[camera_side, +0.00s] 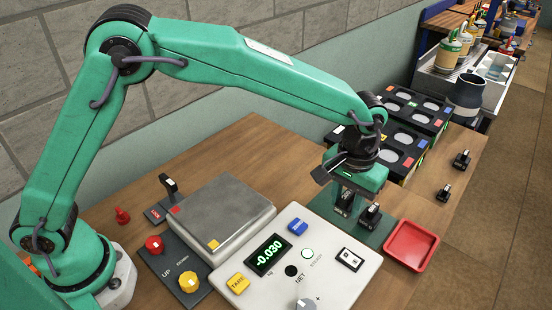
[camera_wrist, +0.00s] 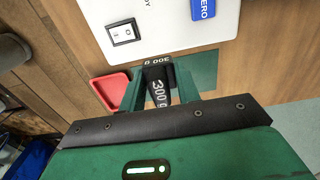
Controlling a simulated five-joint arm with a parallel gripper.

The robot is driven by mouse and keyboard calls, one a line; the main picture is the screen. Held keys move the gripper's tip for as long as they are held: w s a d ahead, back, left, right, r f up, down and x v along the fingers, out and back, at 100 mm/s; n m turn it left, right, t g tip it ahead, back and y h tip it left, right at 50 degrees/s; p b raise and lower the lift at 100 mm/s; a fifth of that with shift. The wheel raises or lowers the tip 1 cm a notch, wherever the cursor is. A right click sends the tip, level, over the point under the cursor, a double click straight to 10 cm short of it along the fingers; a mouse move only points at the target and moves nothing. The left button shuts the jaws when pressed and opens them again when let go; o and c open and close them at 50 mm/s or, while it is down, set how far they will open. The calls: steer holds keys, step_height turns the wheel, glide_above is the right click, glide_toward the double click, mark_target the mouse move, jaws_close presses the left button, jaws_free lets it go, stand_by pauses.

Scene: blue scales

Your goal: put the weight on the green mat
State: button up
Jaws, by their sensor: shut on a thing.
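My gripper (camera_side: 346,200) is low over the dark green mat (camera_side: 376,238), pointing down. In the wrist view its fingers (camera_wrist: 158,95) are shut on a black weight (camera_wrist: 157,74) marked 300.
A red tray (camera_side: 411,245) adjoins the mat. The scale's control panel (camera_side: 325,270) reads -0.030, and its grey plate (camera_side: 222,212) is empty. Other black weights (camera_side: 462,159) (camera_side: 445,192) stand on the bench at right. Black boxes (camera_side: 410,110) stand behind.

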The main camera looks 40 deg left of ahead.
steer(key=shift+w, duration=0.1)
steer(key=w+a+f, duration=0.2)
steer(key=w, duration=0.1)
steer(key=w+a+f, duration=0.2)
steer(key=w, duration=0.1)
steer(key=w+a+f, duration=0.2)
steer(key=w+f, duration=0.1)
steer(key=shift+w+a, duration=0.25)
steer(key=shift+a, duration=0.1)
steer(key=shift+f, duration=1.95)
steer(key=shift+f, duration=0.2)
steer(key=o, duration=1.2)
steer(key=shift+c, duration=0.2)
steer(key=shift+r, duration=0.1)
step_height(320, 180, up, 12)
